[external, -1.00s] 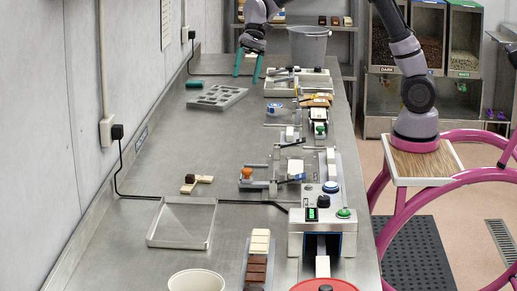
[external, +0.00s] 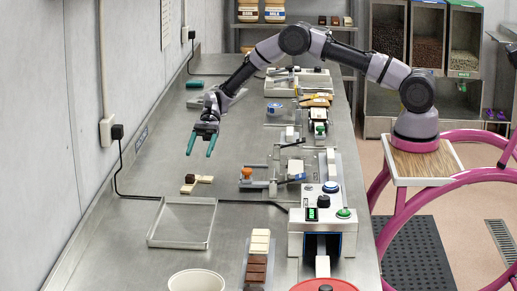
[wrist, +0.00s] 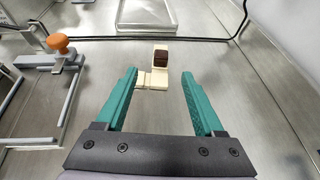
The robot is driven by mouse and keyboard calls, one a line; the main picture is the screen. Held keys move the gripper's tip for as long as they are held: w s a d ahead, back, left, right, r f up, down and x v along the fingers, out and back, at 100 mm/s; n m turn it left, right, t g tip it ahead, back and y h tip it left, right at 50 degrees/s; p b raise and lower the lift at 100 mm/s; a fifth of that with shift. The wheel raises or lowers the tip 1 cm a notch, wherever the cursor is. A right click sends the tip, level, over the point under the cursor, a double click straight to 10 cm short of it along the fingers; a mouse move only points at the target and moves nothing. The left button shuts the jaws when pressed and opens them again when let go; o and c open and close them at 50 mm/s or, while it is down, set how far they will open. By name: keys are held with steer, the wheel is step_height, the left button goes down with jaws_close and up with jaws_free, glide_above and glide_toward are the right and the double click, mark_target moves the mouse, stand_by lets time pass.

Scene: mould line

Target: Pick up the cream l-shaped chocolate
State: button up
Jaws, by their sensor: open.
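In the wrist view the cream chocolate (wrist: 145,80) and the brown cube (wrist: 160,58) show ahead, between the finger lines. My gripper (external: 200,152) is open and empty, above and beyond the chocolate in the external view, fingers pointing down. In the wrist view its teal fingers (wrist: 158,74) are spread wide.
The empty shallow tray (external: 150,240) lies in front of the chocolate. A black cable (external: 140,196) runs across the bench close by. A fixture with an orange knob (external: 246,173) stands to the right. Bare bench surrounds the chocolate's left side.

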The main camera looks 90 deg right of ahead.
mark_target(197, 181)
steer(key=x, duration=0.9)
steer(key=shift+w+f, duration=0.15)
steer(key=shift+f, duration=0.15)
jaws_close()
